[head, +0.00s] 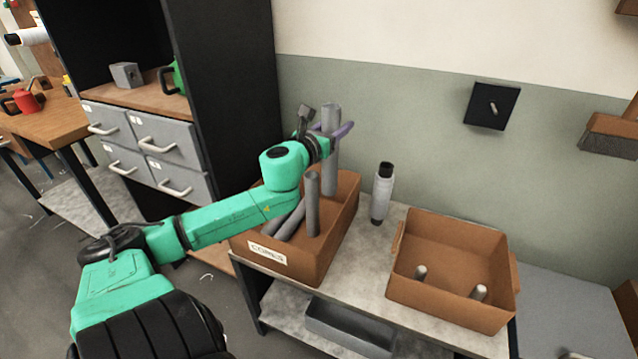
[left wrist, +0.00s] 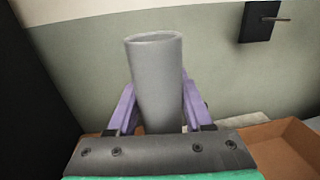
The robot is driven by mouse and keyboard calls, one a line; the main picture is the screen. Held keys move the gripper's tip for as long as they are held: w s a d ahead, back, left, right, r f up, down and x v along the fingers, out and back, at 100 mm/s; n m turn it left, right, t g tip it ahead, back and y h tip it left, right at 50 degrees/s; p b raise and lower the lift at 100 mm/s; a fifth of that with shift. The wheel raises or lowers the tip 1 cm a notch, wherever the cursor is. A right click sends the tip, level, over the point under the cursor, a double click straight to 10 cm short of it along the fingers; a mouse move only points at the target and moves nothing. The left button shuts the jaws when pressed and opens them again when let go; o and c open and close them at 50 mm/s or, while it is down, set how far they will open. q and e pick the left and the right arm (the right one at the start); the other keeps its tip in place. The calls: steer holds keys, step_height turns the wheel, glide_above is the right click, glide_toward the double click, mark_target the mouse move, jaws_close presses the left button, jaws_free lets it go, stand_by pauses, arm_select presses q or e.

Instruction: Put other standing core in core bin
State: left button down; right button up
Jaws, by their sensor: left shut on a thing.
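My left gripper (head: 330,131), with purple fingers, is shut on a grey tube-shaped core (head: 331,165). The core is upright, over the back part of the brown core bin (head: 318,262) labelled for cores. I cannot tell whether its lower end touches anything in the bin. In the left wrist view the core (left wrist: 157,85) stands between the two purple fingers (left wrist: 157,108). Another grey core (head: 312,208) stands upright in the bin, and grey cores (head: 290,222) lean or lie beside it. My right gripper is out of view.
A white and grey spool with a black top (head: 382,195) stands right of the bin on the bench. A brown tray (head: 455,305) with two short pegs is further right. A dark cabinet (head: 235,90) rises behind left. A black wall plate (head: 492,106) holds a peg.

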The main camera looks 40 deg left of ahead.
arm_select(q)
steer(key=b, duration=0.2)
glide_above(333, 188)
steer(key=w+a, duration=0.2)
step_height(333, 188, down, 8)
steer(key=shift+s+a+r, duration=0.1)
steer(key=shift+r, duration=0.15)
steer(key=f, duration=0.2)
steer(key=f+b, duration=0.1)
steer(key=f, duration=0.1)
steer(key=f+b, duration=0.1)
steer(key=f, duration=0.1)
steer(key=shift+w, duration=0.3)
steer(key=shift+f, duration=0.3)
step_height(333, 188, down, 4)
steer(key=shift+b, duration=0.9)
steer(key=shift+r, duration=0.1)
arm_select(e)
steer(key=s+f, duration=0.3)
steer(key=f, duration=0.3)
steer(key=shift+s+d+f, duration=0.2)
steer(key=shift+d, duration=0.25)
